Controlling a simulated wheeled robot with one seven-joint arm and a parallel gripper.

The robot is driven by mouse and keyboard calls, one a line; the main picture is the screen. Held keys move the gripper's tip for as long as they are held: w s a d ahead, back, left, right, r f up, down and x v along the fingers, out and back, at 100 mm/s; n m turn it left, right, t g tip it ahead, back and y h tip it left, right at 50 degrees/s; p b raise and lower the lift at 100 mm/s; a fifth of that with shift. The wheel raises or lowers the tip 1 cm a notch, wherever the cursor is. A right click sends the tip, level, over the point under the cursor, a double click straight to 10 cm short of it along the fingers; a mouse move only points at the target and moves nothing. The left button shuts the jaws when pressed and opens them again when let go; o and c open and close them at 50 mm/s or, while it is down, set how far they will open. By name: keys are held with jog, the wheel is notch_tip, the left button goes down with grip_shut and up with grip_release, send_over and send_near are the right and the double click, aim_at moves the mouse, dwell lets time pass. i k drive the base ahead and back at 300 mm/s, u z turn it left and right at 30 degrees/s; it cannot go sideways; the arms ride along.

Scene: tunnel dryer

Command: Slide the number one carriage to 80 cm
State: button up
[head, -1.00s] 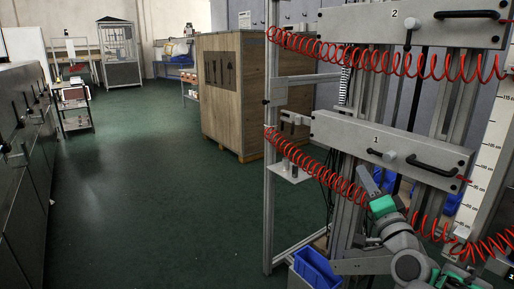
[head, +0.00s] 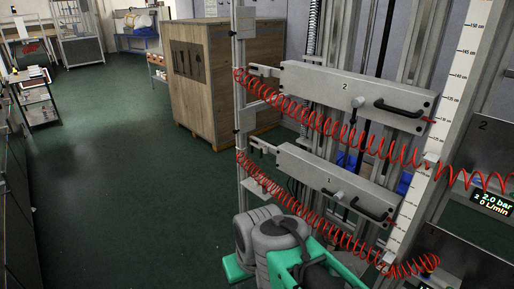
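A pale pointer (head: 388,257) shows at the scale near the carriage's level. My grey and green arm is at bottom centre, below the carriage and apart from its handle in the picture. My gripper's fingers cannot be made out.
The number two carriage (head: 340,88) sits above, with its own handle. Red coiled hoses (head: 330,130) droop across the frame. A panel (head: 492,201) reading 2.0 bar and 0 L/min is at right. A wooden crate (head: 225,75) stands behind. Green floor is clear at left.

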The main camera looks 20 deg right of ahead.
aim_at(380, 206)
jog(key=u, duration=0.55)
jog(key=k, duration=0.45)
jog(key=u, duration=0.9)
